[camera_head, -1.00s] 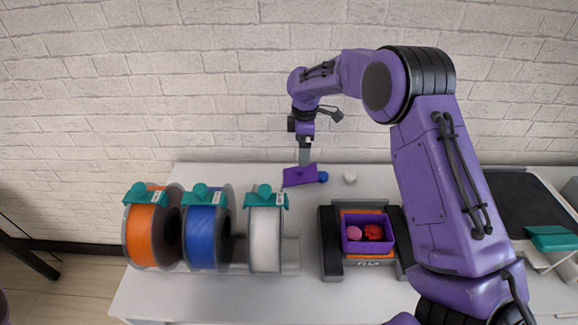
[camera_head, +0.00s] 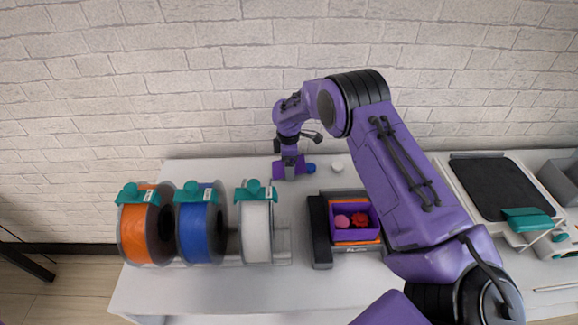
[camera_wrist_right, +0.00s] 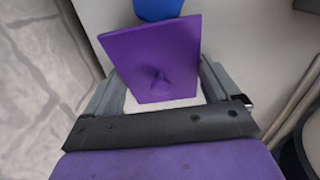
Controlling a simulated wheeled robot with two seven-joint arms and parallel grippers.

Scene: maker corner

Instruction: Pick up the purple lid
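The purple lid (camera_head: 278,171) lies at the back of the white table, beside a small blue object (camera_head: 310,168). In the right wrist view the lid (camera_wrist_right: 150,50) is a flat, square-looking plate with a small knob in its middle. My right gripper (camera_head: 289,172) is down at the lid, pointing downward. In the wrist view its two grey fingers stand apart on either side of the lid's near part, and I see no clear grip on the knob. My left gripper is not in view.
A purple box (camera_head: 345,232) with pink and red pieces sits on a dark and orange stand (camera_head: 320,245). A white round object (camera_head: 337,167) lies right of the lid. Orange, blue and white spools (camera_head: 257,230) stand front left. The brick wall is close behind.

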